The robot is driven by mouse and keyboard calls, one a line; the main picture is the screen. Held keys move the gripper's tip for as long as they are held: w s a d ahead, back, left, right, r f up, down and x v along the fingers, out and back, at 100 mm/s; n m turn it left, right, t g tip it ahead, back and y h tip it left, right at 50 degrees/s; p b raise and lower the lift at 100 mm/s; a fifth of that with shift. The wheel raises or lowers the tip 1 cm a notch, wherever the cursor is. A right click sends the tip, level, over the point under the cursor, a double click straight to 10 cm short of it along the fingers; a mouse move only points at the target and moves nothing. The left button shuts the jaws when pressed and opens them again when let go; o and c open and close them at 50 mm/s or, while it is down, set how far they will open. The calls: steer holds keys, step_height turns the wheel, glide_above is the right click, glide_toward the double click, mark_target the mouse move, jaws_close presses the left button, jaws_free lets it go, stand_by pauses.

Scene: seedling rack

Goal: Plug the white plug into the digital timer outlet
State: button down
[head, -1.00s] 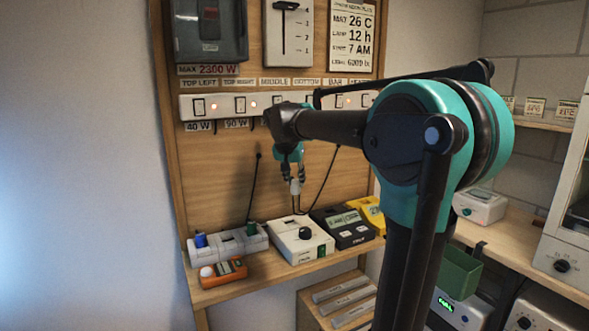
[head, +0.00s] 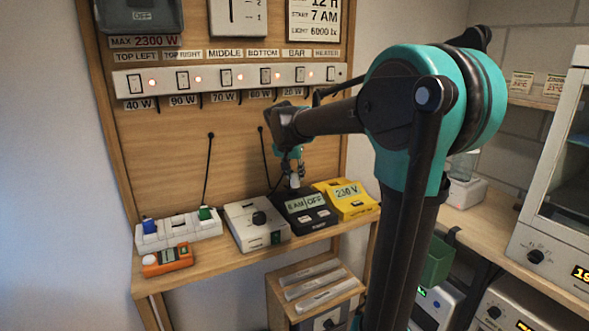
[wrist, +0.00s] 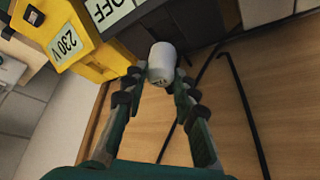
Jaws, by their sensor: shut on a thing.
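The white plug (wrist: 161,62) is between the fingertips of my gripper (wrist: 157,85), which is shut on it. In the head view my gripper (head: 295,174) points down over the back part of the digital timer, and the plug (head: 295,181) shows small at its tips. The digital timer (head: 308,216) is the black box with pale "6 AM" and "OFF" labels on the shelf. In the wrist view the timer's dark body (wrist: 190,22) is just beyond the plug. The outlet is hidden behind the plug and fingers, and I cannot tell whether the plug touches it.
A yellow 230 V box (head: 350,202) stands right of the timer, and a white dial box (head: 262,238) stands left. A white power strip (head: 180,229) and an orange device (head: 167,260) are farther left. Black cords (head: 208,170) hang down the wooden board behind.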

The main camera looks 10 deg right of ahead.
mark_target(293, 181)
steer(key=shift+f, duration=2.15)
steer(key=c, duration=1.1)
jaws_free()
steer(key=shift+a, duration=0.1)
steer(key=v, duration=1.2)
steer(key=shift+s, duration=0.1)
